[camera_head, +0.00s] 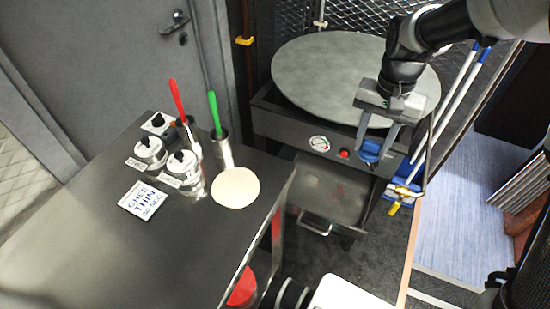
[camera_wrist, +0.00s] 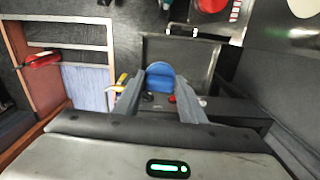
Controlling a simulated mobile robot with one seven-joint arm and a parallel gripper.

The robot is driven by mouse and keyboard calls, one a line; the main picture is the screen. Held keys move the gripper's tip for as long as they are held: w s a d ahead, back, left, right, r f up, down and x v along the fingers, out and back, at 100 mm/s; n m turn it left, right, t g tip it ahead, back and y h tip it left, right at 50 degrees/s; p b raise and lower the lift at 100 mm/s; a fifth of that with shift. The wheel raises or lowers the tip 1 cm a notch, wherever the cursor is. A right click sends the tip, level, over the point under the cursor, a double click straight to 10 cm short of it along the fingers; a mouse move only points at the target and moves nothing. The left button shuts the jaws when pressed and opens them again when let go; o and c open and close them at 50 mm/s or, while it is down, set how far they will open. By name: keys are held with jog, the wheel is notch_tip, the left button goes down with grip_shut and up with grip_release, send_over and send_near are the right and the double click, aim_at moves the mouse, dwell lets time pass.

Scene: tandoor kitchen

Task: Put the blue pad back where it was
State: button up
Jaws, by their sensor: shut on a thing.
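The blue pad (camera_head: 370,151) is a small round blue piece held between the fingers of my gripper (camera_head: 378,142). In the head view it hangs in front of the dark tandoor stand, near its front right corner. In the wrist view the blue pad (camera_wrist: 160,76) shows between the tips of the two grey fingers of my gripper (camera_wrist: 157,90). The gripper is shut on it. The pad's far side is hidden, and I cannot tell from these views whether it touches anything else.
A large round grey plate (camera_head: 330,70) tops the stand with a gauge and red button (camera_head: 344,154). An open drawer (camera_head: 330,195) juts out below. Blue-and-white poles (camera_head: 455,95) stand at right. The dark table (camera_head: 170,255) holds tins, a dough disc (camera_head: 236,188) and handled tools.

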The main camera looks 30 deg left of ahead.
jog(key=s+a+r+p, duration=0.25)
jog(key=s+a, duration=0.35)
jog(key=a, duration=0.4)
jog(key=s+a+r+p, duration=0.2)
jog(key=s+a+p, duration=0.3)
jog(key=a, duration=0.5)
jog(key=f, duration=0.2)
jog(key=s+f, duration=0.1)
jog(key=f, duration=0.1)
jog(key=shift+d+f+b, duration=0.2)
jog(key=shift+b, duration=0.1)
jog(key=shift+w+f, duration=0.1)
jog(key=shift+f, duration=2.35)
jog(key=o, duration=0.9)
